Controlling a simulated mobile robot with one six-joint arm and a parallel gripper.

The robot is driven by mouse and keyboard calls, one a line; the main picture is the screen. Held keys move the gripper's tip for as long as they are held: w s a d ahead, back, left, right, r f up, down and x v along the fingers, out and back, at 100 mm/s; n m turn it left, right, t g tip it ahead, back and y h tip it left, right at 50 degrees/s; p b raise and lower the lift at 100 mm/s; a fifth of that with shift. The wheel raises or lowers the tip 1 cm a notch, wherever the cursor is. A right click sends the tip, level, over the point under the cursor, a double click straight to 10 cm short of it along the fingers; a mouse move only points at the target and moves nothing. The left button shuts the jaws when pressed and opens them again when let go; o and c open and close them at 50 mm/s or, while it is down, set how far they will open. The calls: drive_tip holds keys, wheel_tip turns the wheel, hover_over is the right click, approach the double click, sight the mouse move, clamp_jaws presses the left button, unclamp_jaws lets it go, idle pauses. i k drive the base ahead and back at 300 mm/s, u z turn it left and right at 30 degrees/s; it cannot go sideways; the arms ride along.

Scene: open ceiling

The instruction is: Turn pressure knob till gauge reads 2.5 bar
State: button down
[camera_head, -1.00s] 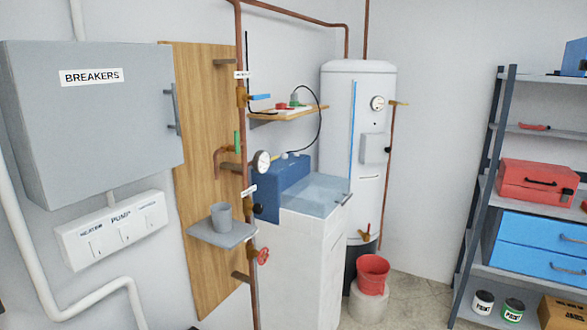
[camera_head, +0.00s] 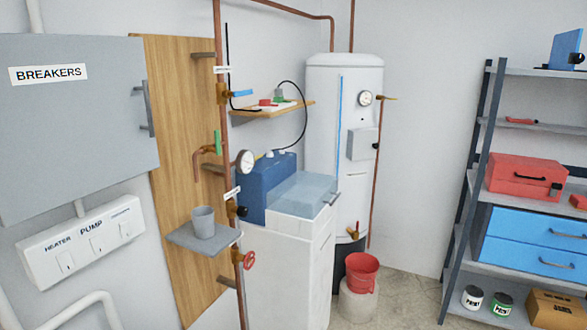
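A round white pressure gauge (camera_head: 245,161) sits on the vertical copper pipe in front of the wooden board. Its needle and reading are too small to make out. Below it on the same pipe is a brass fitting with a small black knob (camera_head: 243,211), which I take to be the pressure knob. A small white label is just above it, too small to read. A second round gauge (camera_head: 365,98) is on the white tank further back. My gripper is not in view.
A grey shelf with a cup (camera_head: 203,221) juts out left of the pipe. A red handwheel (camera_head: 249,261) is below. A white cabinet (camera_head: 285,275) with a blue box stands behind the pipe. Floor shows between the red bucket (camera_head: 362,272) and the right rack (camera_head: 462,200).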

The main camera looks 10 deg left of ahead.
sight(242, 211)
drive_tip(key=u, duration=0.3)
drive_tip(key=k, duration=0.15)
drive_tip(key=z, duration=1.25)
drive_tip(key=i, duration=1.15)
drive_tip(key=u, duration=0.65)
